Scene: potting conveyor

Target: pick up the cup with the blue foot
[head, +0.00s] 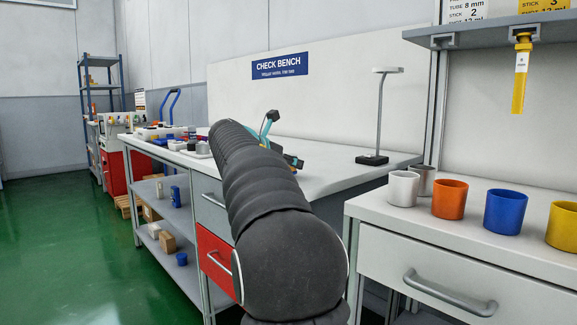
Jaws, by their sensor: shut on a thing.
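My arm reaches away over the bench and covers part of it. I cannot make out a cup with a separate blue foot.
The check bench (340,178) has a lamp (372,158) at its back right and small items at its far left end. The drawer counter (410,228) stands at right. Green floor (70,240) is clear at left.

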